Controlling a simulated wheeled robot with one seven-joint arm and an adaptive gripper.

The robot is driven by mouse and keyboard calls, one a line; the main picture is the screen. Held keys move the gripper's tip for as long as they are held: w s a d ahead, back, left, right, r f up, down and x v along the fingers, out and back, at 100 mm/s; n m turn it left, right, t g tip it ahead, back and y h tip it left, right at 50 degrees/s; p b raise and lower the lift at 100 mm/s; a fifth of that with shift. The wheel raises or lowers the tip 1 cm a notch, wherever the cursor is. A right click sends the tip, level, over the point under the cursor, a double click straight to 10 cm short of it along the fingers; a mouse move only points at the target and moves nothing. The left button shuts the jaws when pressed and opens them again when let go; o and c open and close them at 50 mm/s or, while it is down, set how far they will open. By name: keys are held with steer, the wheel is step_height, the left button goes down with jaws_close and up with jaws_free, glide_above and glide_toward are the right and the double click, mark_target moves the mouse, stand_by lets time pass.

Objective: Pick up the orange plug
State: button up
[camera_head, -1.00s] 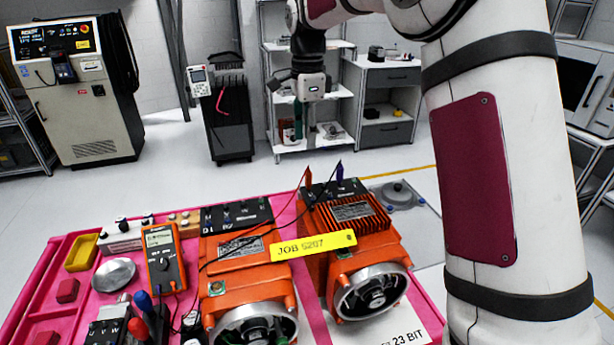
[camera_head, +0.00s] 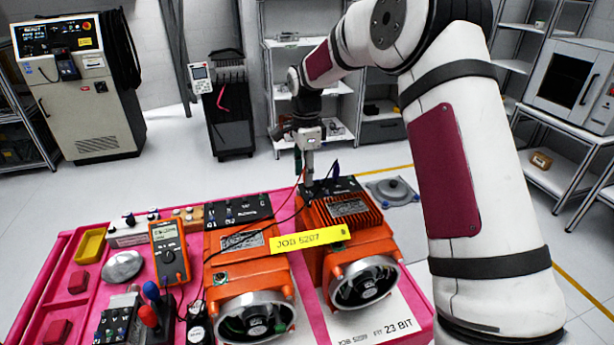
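My gripper (camera_head: 309,178) points down over the black terminal block at the back of the right-hand orange servo motor (camera_head: 362,240). Its narrow fingers are at the spot of the orange plug (camera_head: 303,174), of which only a thin orange-red sliver shows at the fingers' left edge. The fingers hide most of the plug, and I cannot tell whether they are closed on it. A purple plug (camera_head: 336,169) stands upright on the same block, just right of the fingers.
A second orange motor (camera_head: 247,275) stands to the left, with a yellow JOB 5207 tag (camera_head: 311,239) across both. Black and red leads run from the terminals to a multimeter (camera_head: 169,250). A pink tray (camera_head: 45,290) holds small parts.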

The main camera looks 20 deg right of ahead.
jaws_close()
stand_by(0.3)
